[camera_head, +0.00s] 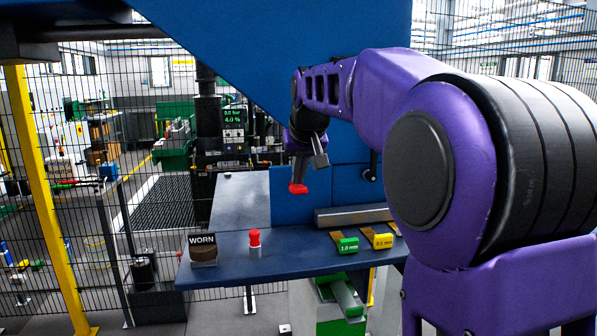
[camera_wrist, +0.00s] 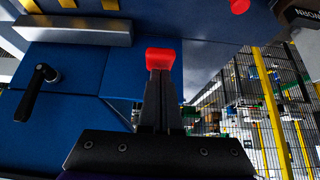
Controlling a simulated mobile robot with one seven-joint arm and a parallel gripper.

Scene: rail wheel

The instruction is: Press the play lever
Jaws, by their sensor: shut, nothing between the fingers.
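A black crank-like lever (camera_wrist: 37,92) is mounted on the blue panel, at the left in the wrist view. It also shows in the head view (camera_head: 372,168), partly beside my purple arm. No label on it can be read. My gripper (camera_head: 298,187) is shut and empty, with red at its fingertips, and hangs in front of the blue panel above the table. In the wrist view the red fingertips (camera_wrist: 160,58) are to the right of the lever and apart from it. A red-topped post (camera_head: 254,241) stands on the table, below and left of my gripper.
The blue table (camera_head: 300,262) carries a WORN block (camera_head: 203,250), a green 1.0 mm piece (camera_head: 347,246), a yellow 0.5 mm piece (camera_head: 383,241) and a grey metal bar (camera_head: 350,216). A lit display (camera_head: 232,116) and wire fencing stand behind. The table's front middle is clear.

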